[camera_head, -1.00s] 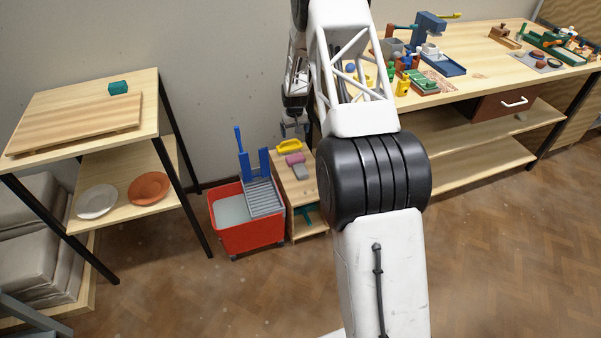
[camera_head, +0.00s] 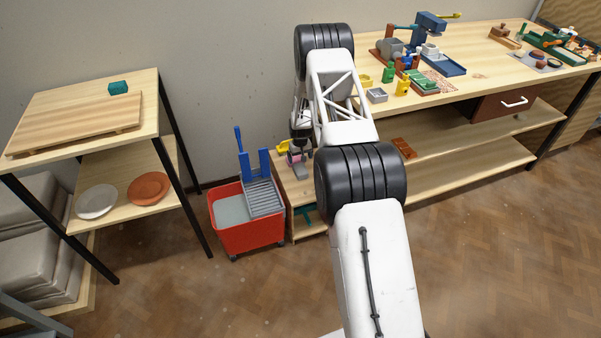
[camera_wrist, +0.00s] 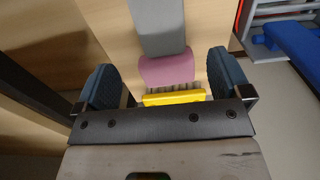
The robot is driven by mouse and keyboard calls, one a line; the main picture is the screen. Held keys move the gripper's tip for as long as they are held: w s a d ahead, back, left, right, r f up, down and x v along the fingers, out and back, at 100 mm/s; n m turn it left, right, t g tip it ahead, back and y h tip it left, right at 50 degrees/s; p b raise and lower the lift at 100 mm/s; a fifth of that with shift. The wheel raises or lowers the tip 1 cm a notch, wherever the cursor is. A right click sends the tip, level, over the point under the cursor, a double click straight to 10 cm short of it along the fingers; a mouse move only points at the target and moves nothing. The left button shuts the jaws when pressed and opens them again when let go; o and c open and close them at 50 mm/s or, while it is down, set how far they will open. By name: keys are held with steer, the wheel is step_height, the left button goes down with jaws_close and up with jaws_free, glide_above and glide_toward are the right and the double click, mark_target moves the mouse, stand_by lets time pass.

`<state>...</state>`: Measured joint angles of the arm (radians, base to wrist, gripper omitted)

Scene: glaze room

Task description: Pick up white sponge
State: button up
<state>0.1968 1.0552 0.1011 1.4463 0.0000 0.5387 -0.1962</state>
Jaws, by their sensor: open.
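On the small wooden stand (camera_head: 282,191) lie a yellow-handled brush (camera_head: 283,147), a pink sponge-like block (camera_head: 294,161) and a grey block (camera_head: 300,176). I see no plainly white sponge; I cannot tell whether the grey block is it. My gripper (camera_head: 299,155) is low over the stand, partly covering the pink block. In the wrist view my gripper (camera_wrist: 162,62) is open, its dark fingers apart. The yellow brush (camera_wrist: 174,97) and pink block (camera_wrist: 166,69) show between the fingers, with the grey block (camera_wrist: 158,27) beyond. Nothing is held.
A red mop bucket (camera_head: 250,236) with a blue-handled wringer (camera_head: 262,192) stands just left of the stand. A wooden shelf (camera_head: 150,88) with plates is further left. The long workbench (camera_head: 480,68) is on the right. Floor in front is clear.

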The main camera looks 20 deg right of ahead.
mark_target(300, 168)
steer(key=shift+f, duration=1.3)
steer(key=shift+f, duration=0.1)
steer(key=shift+s+f, duration=0.15)
steer(key=shift+f, duration=2.35)
steer(key=c, duration=1.1)
steer(key=shift+o, duration=0.2)
steer(key=shift+r, duration=0.25)
